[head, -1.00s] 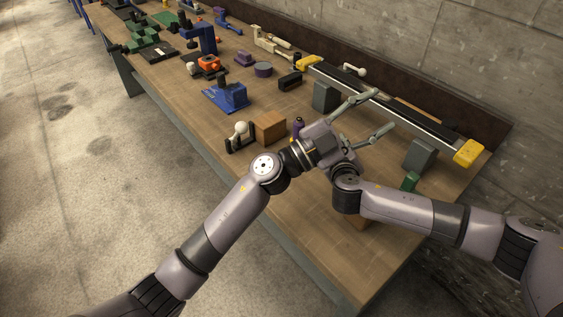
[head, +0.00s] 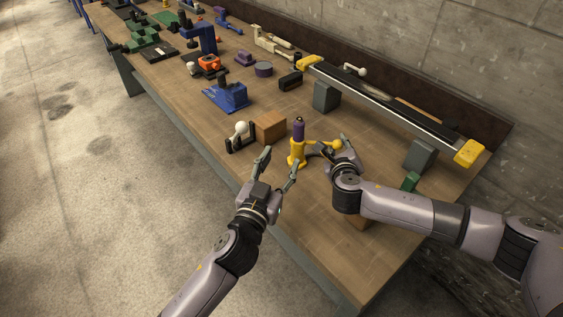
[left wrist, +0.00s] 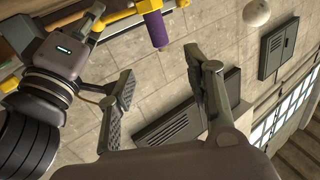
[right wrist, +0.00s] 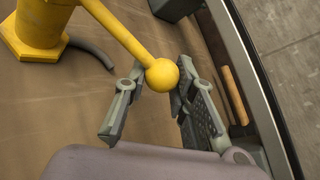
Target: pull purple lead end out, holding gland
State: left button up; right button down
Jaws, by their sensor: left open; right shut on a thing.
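The yellow gland (head: 297,153) stands upright on the bench, with the purple lead end (head: 299,131) sticking up from its top. A yellow side arm runs from it to a yellow ball (right wrist: 162,76). My right gripper (head: 335,147) is shut on that ball. My left gripper (head: 278,167) is open and empty, in front of the gland and apart from it. In the left wrist view, the purple lead end (left wrist: 156,28) is beyond the open fingers (left wrist: 160,75), near the top edge. A dark curved cable (right wrist: 95,52) lies by the gland's base.
A wooden block (head: 270,127) and a black bracket with a white ball (head: 240,135) stand left of the gland. A long rail (head: 390,105) with yellow ends lies behind on grey blocks. The bench's front edge (head: 300,248) runs below the arms.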

aim_at(297, 136)
pick_arm(q)
jog(key=shift+h, duration=0.3)
jog(key=f+x, duration=0.1)
jog(key=x, duration=0.8)
jog(key=f+x, duration=0.1)
jog(key=x, duration=0.4)
jog(key=shift+w+a+f, duration=0.1)
jog(key=shift+w+f, duration=0.25)
jog(key=shift+w, duration=0.05)
jog(key=shift+c, duration=0.4)
jog(key=shift+s+d, duration=0.15)
jog(key=shift+d, duration=0.05)
jog(key=c, duration=0.9)
pick_arm(e)
jog(key=shift+a, duration=0.15)
pick_arm(q)
jog(key=o, duration=0.7)
jog(key=shift+c, duration=0.2)
jog(key=o, duration=0.3)
jog(key=shift+a, duration=0.15)
